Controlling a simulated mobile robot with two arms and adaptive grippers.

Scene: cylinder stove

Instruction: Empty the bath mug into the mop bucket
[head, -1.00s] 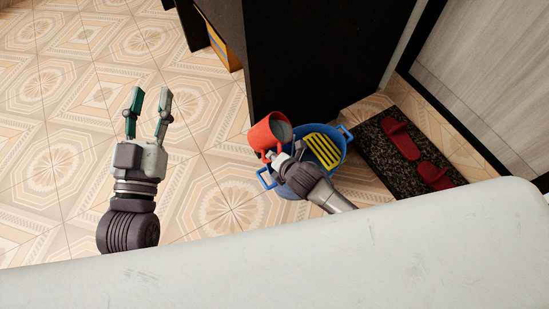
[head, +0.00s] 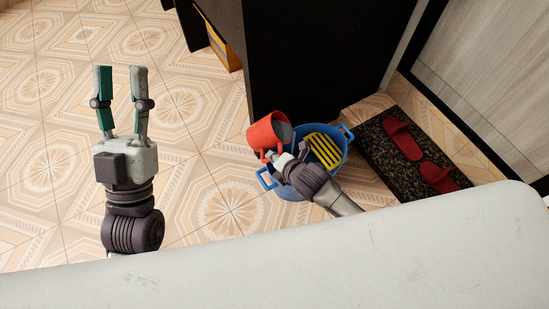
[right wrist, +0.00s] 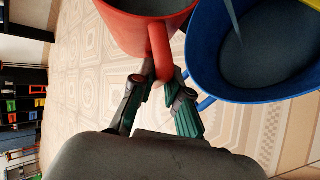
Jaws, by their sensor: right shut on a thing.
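The red bath mug (head: 262,137) is held above the left side of the blue mop bucket (head: 338,168), tilted with its mouth toward the bucket. Grey contents show in its mouth. My right gripper (head: 273,159) is shut on the mug's handle; the right wrist view shows the fingers (right wrist: 160,84) around the handle under the mug (right wrist: 150,30). In that view a thin grey streak runs into the bucket (right wrist: 215,85), which holds grey liquid. A yellow slatted wringer (head: 323,150) sits on the bucket. My left gripper (head: 120,72) is open and empty, over the floor at left.
A tall black cabinet (head: 310,60) stands just behind the bucket. A dark speckled mat (head: 388,155) with red slippers (head: 404,140) lies to its right. A white surface (head: 300,235) fills the foreground. The tiled floor at left is clear.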

